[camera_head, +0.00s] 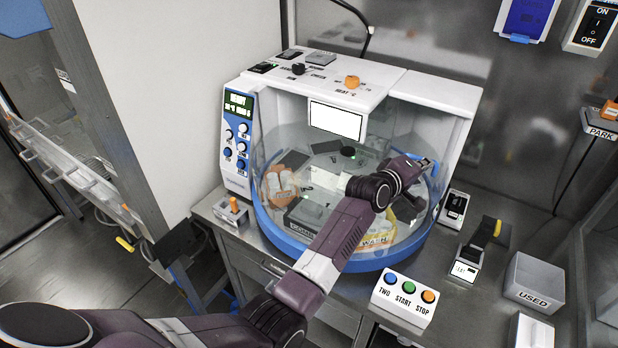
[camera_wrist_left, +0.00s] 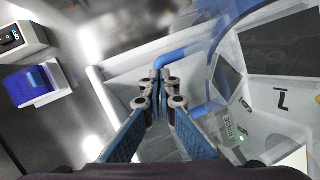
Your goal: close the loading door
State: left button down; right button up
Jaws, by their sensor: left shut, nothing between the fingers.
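The white machine (camera_head: 437,92) has a clear curved front, which I take to be the loading door (camera_head: 275,150), above a blue rim (camera_head: 330,256). I cannot tell how far the door stands open. In the left wrist view, a bent blue handle bar (camera_wrist_left: 186,54) runs along a clear panel edge. My left gripper (camera_head: 424,166) is at the right side of the clear front. Its fingers are shut and empty, and in the wrist view the fingertips (camera_wrist_left: 160,84) are at the lower end of the bar. Whether they touch it is unclear. My right gripper is not in view.
A button box (camera_head: 404,299) with TWO, START and STOP stands in front of the machine. A grey USED bin (camera_head: 534,284) and small devices stand to the right. A small joystick box (camera_head: 231,209) is at the left. A grey wall is behind.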

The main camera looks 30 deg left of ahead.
pick_arm(q)
jog(key=shift+w, duration=0.65)
jog(key=shift+r, duration=0.4)
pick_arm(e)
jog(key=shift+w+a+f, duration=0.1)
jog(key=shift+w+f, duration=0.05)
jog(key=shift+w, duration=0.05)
